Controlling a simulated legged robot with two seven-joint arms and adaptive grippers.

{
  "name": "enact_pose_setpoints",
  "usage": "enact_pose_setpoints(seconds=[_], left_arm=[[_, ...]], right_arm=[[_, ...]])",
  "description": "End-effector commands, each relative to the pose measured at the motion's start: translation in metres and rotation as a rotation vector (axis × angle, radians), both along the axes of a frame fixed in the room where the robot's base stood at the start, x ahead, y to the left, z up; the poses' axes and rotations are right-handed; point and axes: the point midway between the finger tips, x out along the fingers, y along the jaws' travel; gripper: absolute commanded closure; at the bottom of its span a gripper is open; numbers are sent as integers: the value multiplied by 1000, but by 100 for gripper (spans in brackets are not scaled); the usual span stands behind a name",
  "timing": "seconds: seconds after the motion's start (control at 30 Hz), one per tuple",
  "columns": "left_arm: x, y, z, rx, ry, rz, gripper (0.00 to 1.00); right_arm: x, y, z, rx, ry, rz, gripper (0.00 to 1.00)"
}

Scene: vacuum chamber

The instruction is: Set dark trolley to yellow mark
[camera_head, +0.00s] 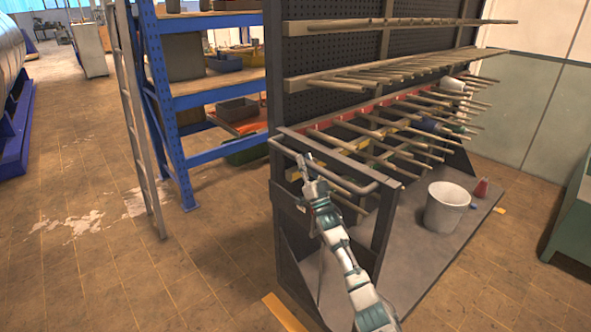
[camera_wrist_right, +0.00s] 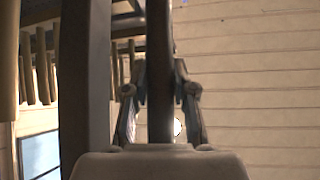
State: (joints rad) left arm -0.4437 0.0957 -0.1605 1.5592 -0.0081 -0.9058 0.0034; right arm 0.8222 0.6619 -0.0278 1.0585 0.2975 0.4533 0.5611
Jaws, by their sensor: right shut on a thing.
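The dark trolley (camera_head: 425,258) stands in the middle and right of the head view, with a pegboard back, rows of rods and a flat base. My right gripper (camera_head: 307,164) is at the rail handle (camera_head: 345,178) on its near end. In the right wrist view, the gripper (camera_wrist_right: 160,112) is shut on a dark bar (camera_wrist_right: 160,60), with a finger on each side. A yellow strip (camera_head: 285,312) lies on the floor beside the trolley's near left corner. A small yellow patch (camera_head: 499,210) shows by the base's far right edge. My left gripper is not in view.
A white bucket (camera_head: 446,207) and a red item (camera_head: 481,187) stand on the trolley base. A blue shelf (camera_head: 215,95) and a ladder (camera_head: 135,115) stand to the left. A green cabinet (camera_head: 573,215) is at the right edge. The floor at the left front is clear.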

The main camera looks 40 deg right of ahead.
Motion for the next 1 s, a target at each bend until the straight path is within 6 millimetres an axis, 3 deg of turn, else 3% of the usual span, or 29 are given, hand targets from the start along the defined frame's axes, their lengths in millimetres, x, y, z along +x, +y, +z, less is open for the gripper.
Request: enact_pose_setpoints(seconds=[0.27, 0.3, 0.4, 1.0], left_arm=[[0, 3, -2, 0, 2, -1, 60], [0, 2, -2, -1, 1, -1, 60], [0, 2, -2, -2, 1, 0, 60], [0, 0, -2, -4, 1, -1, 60]], right_arm=[[5, 23, -6, -16, 15, 16, 100], [5, 26, -6, -19, 14, 17, 66], [5, 29, -4, -23, 14, 17, 48], [3, 11, -6, -9, 7, 12, 48]])
